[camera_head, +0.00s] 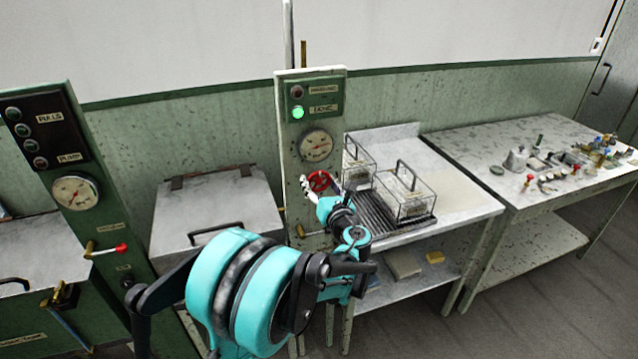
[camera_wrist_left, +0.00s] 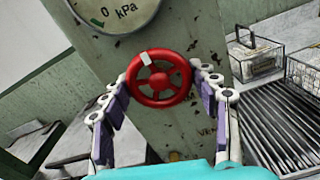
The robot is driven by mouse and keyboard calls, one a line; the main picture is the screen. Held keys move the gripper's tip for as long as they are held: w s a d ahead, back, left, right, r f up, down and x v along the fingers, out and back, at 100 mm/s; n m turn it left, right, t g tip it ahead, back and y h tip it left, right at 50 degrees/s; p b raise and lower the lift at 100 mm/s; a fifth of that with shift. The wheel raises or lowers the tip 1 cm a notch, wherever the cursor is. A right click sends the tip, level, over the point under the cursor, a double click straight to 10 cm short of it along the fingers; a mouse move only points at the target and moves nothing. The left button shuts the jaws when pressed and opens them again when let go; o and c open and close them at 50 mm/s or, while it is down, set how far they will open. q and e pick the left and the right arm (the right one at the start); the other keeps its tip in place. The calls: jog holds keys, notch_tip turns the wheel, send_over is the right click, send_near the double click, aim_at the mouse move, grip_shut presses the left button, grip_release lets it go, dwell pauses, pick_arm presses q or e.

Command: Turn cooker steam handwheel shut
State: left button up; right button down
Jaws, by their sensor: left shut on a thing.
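The red steam handwheel (camera_head: 320,181) is on the green cooker post, below a round gauge (camera_head: 315,146). In the left wrist view the handwheel (camera_wrist_left: 158,78) faces me, with a pale mark on its rim at the upper left. My left gripper (camera_wrist_left: 160,82) has one finger on each side of the wheel, and the fingertips meet its rim. In the head view my left gripper (camera_head: 322,190) is at the wheel, partly hidden by my own arm. My right gripper is not in view.
A green lamp (camera_head: 298,112) is lit above the gauge. A brass lever (camera_head: 312,232) sits below the wheel. Wire baskets (camera_head: 405,190) stand on a ribbed drainer to the right. A lidded basin (camera_head: 215,210) lies to the left.

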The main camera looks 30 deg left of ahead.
pick_arm(q)
jog(key=o, duration=1.2)
jog(key=v, duration=1.2)
